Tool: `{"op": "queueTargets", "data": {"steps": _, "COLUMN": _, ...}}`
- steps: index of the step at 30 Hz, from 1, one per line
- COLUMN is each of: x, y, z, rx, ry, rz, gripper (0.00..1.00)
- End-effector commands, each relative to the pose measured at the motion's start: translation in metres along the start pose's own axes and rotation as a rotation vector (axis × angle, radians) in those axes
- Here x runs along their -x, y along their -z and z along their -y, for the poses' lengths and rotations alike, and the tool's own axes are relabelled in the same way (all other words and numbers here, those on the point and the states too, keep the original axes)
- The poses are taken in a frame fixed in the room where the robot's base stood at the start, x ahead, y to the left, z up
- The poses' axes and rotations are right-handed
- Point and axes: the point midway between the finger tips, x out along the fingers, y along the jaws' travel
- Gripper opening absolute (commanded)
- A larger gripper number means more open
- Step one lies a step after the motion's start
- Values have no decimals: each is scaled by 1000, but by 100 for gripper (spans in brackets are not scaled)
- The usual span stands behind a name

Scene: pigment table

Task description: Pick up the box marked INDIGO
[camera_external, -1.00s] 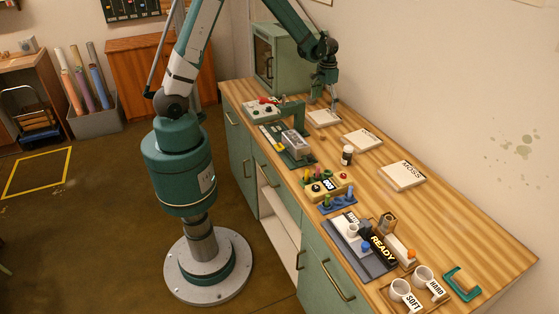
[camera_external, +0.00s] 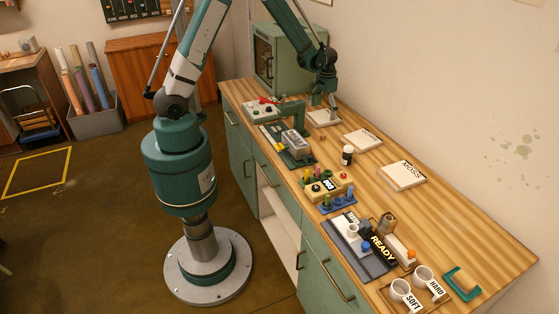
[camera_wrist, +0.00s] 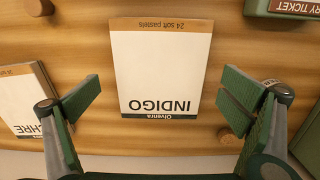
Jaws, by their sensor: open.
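The box marked INDIGO (camera_wrist: 160,65) lies flat on the wooden table in the wrist view, white with a tan band and its lettering upside down. In the external view it is the pale box (camera_external: 323,117) at the far end, partly under my gripper. My gripper (camera_wrist: 160,100) is open in the wrist view, with a green finger on each side of the box's lettered end. The fingers look apart from the box. In the external view my gripper (camera_external: 325,98) hangs over the box; its fingertips are too small to judge there.
A box ending in CHRE (camera_wrist: 29,100) lies left in the wrist view. A box marked MOSS (camera_external: 404,175) and another pale box (camera_external: 362,140) lie along the table. A green cabinet (camera_external: 275,57) stands behind, and a green-armed device (camera_external: 292,110) is close by.

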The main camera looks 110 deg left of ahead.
Motion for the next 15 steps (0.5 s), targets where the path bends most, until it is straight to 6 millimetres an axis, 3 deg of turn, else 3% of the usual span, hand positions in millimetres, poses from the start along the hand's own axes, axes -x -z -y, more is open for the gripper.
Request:
{"op": "queueTargets", "data": {"steps": 6, "x": -16, "y": 0, "z": 0, "rx": 0, "ry": 0, "rz": 0, "gripper": 99}}
{"op": "queueTargets", "data": {"steps": 15, "x": -18, "y": 0, "z": 0, "rx": 0, "ry": 0, "rz": 0, "gripper": 99}}
